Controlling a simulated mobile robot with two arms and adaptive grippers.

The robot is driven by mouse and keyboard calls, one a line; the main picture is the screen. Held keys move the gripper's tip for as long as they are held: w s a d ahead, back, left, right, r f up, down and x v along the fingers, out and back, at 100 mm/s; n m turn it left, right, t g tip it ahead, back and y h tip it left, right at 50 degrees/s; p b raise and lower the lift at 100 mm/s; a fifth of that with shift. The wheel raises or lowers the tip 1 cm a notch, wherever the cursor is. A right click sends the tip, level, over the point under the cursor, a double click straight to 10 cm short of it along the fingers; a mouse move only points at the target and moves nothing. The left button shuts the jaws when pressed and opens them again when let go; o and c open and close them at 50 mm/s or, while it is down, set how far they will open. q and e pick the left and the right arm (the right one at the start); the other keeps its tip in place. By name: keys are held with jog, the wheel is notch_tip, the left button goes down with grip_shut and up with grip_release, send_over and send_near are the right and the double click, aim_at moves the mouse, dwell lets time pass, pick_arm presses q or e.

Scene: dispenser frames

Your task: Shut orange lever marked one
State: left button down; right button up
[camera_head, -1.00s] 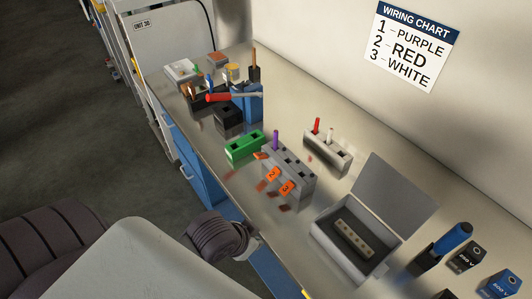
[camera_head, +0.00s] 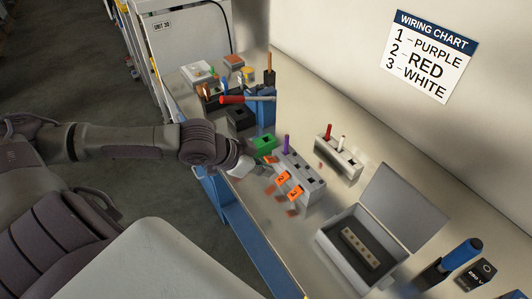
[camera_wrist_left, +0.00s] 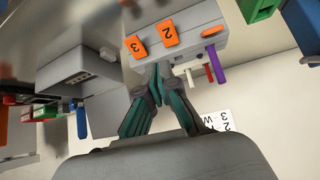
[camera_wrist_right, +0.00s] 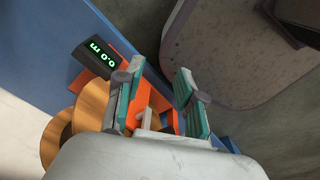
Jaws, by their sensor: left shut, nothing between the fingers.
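The grey terminal block (camera_head: 300,168) stands on the bench with a purple rod (camera_head: 287,144) upright in its far-left end. Orange levers marked 2 (camera_head: 282,178) and 3 (camera_head: 295,194) lie along its front. A third orange lever (camera_head: 270,159) is at the purple end, angled differently; its number is not readable. It shows edge-on in the left wrist view (camera_wrist_left: 212,31). My left gripper (camera_wrist_left: 160,75) is shut and empty, just off the block. In the head view it (camera_head: 246,163) is left of the block, near the third lever. My right gripper (camera_wrist_right: 155,92) is open.
A green block (camera_head: 262,145) sits just behind the third lever. A grey holder (camera_head: 340,160) with red and white rods and an open box (camera_head: 375,225) stand right of the block. In the right wrist view are a 0.0 display (camera_wrist_right: 97,54) and wooden rings (camera_wrist_right: 90,103).

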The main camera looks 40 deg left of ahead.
aim_at(267, 159)
pick_arm(q)
jog(key=w+a+r+n+t, duration=0.1)
jog(key=w+a+r, duration=0.1)
jog(key=a+r, duration=0.4)
jog(key=shift+w+a+r+n+y, duration=0.15)
jog(key=shift+a+r+n+y, duration=0.15)
jog(key=shift+r+n+y, duration=0.15)
pick_arm(e)
jog(key=shift+d, duration=0.35)
